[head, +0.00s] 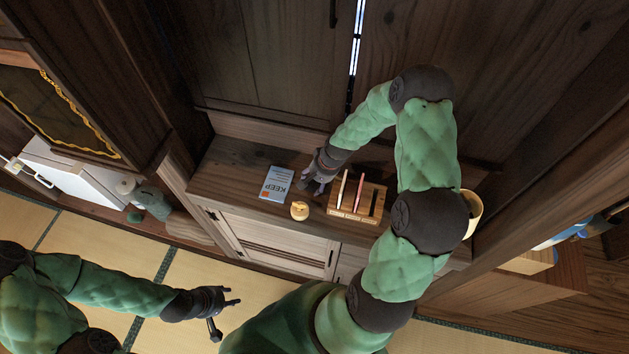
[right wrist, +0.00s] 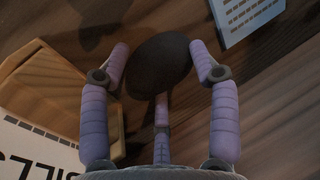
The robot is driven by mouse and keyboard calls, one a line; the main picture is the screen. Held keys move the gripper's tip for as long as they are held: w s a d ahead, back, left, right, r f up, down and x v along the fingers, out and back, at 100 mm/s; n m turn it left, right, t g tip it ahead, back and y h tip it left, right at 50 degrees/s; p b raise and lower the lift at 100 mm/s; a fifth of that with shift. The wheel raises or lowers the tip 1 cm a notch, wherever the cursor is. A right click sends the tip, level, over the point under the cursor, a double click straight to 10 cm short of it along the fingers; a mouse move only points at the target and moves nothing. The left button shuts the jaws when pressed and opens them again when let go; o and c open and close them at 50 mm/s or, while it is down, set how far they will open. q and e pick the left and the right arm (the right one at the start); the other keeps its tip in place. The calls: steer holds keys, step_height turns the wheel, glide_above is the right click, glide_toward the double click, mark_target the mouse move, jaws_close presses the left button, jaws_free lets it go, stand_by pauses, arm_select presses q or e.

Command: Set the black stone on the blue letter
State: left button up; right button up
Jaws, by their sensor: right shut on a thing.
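The black stone (right wrist: 160,63) is a smooth dark oval between the fingers of my right gripper (right wrist: 159,60), which is shut on it. In the head view my right gripper (head: 318,182) is over the dark wooden cabinet top, between the blue letter and the wooden letter rack; the stone cannot be made out there. The blue letter (head: 276,184), marked KEEP, lies flat on the cabinet top, just left of this gripper. Its edge shows at the upper right of the right wrist view (right wrist: 240,18). My left gripper (head: 226,308) is open and empty over the tatami.
The wooden rack (head: 345,213) holds upright letters; a white one marked BILLS (right wrist: 30,150) shows in the wrist view. A cream cup (head: 473,208) stands at right. The cabinet top (head: 221,180) left of the letter is clear.

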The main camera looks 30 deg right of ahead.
steer(key=shift+f, duration=0.15)
steer(key=o, duration=1.3)
steer(key=shift+o, duration=0.2)
